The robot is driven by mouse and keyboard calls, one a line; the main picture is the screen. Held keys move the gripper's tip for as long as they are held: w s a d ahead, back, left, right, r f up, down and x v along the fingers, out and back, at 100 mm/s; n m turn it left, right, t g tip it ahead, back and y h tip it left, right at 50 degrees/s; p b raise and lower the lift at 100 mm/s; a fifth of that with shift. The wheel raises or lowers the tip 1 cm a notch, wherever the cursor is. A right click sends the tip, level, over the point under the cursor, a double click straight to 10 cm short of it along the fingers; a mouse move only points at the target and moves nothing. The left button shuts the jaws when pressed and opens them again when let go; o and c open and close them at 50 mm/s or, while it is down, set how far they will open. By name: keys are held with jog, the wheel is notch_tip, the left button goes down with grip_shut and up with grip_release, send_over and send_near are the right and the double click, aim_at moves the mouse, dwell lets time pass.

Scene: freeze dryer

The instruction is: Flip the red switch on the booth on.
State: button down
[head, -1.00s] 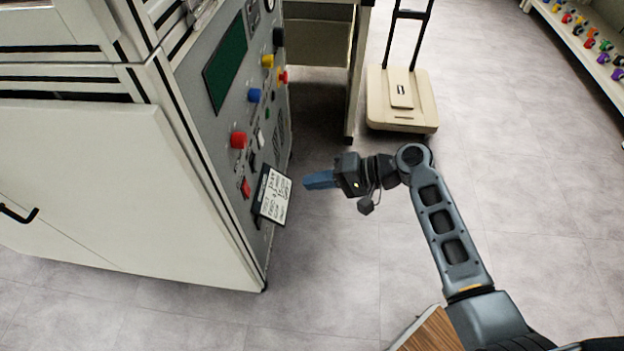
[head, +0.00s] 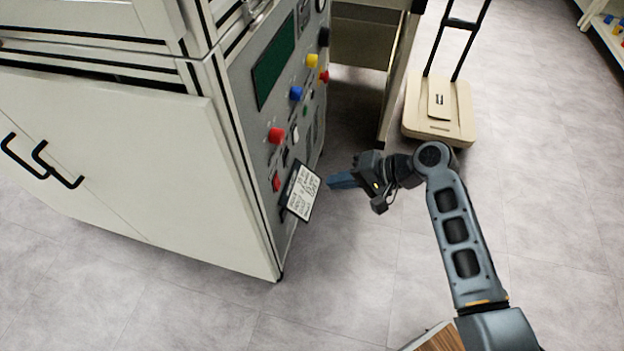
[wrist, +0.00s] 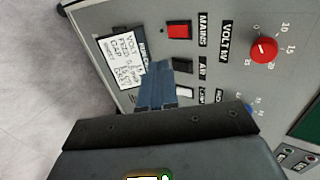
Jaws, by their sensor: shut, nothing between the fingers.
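The booth (head: 150,150) is a pale cabinet with a grey control panel at its right side. The red switch (head: 276,182) is low on that panel, just left of a tilted note card. In the wrist view the red switch (wrist: 179,32) sits by the label MAINS, above and right of the fingertips. I cannot tell its on or off position. My gripper (head: 330,181) has blue fingers, shut and empty, pointing left at the panel with a gap in the head view. It also shows in the wrist view (wrist: 158,75), its tips overlapping the card's edge and a black switch's surroundings.
The note card (head: 300,191) juts from the panel near my fingers. A round red knob (head: 276,135) and a blue knob (head: 296,93) are higher up. A beige trolley (head: 440,108) stands behind my arm.

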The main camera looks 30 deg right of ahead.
aim_at(279, 185)
jog(key=r+b+x, duration=0.1)
jog(key=b+x, duration=0.1)
jog(key=x, duration=1.1)
jog(key=shift+w+a+r, duration=0.25)
jog(key=shift+w+a, duration=0.05)
jog(key=shift+w, duration=0.1)
jog(key=shift+w+a, duration=0.15)
jog(key=shift+r, duration=0.1)
